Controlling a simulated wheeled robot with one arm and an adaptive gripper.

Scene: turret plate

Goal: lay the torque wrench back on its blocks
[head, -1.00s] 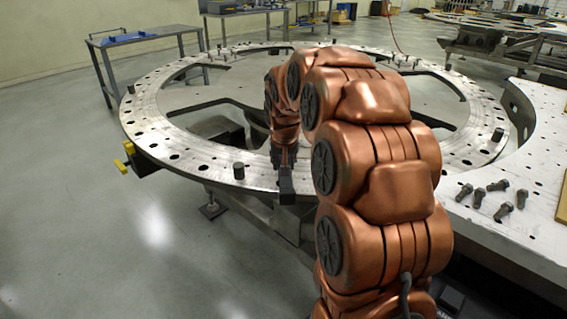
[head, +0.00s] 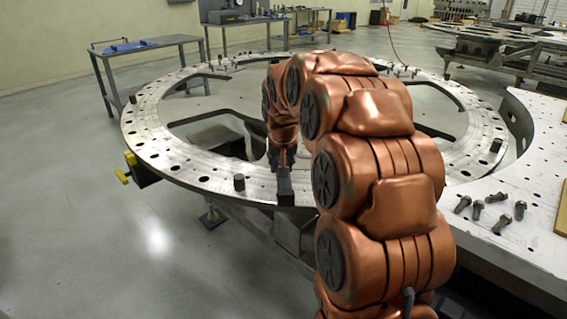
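I cannot make out the torque wrench or its blocks for certain in the head view. My gripper (head: 285,188) points down at the near rim of the big round turret plate (head: 165,150). Its dark end is small and partly merged with the plate's edge, so I cannot see whether the fingers are open, shut or holding anything. My copper-coloured arm covers much of the plate's right side and whatever lies behind it.
Several dark bolts (head: 490,212) lie on the pale perforated table (head: 530,150) at right. A yellow-and-black fitting (head: 130,167) juts from the plate's left side. A grey bench (head: 150,43) with a blue item (head: 125,47) stands behind. The floor at left is clear.

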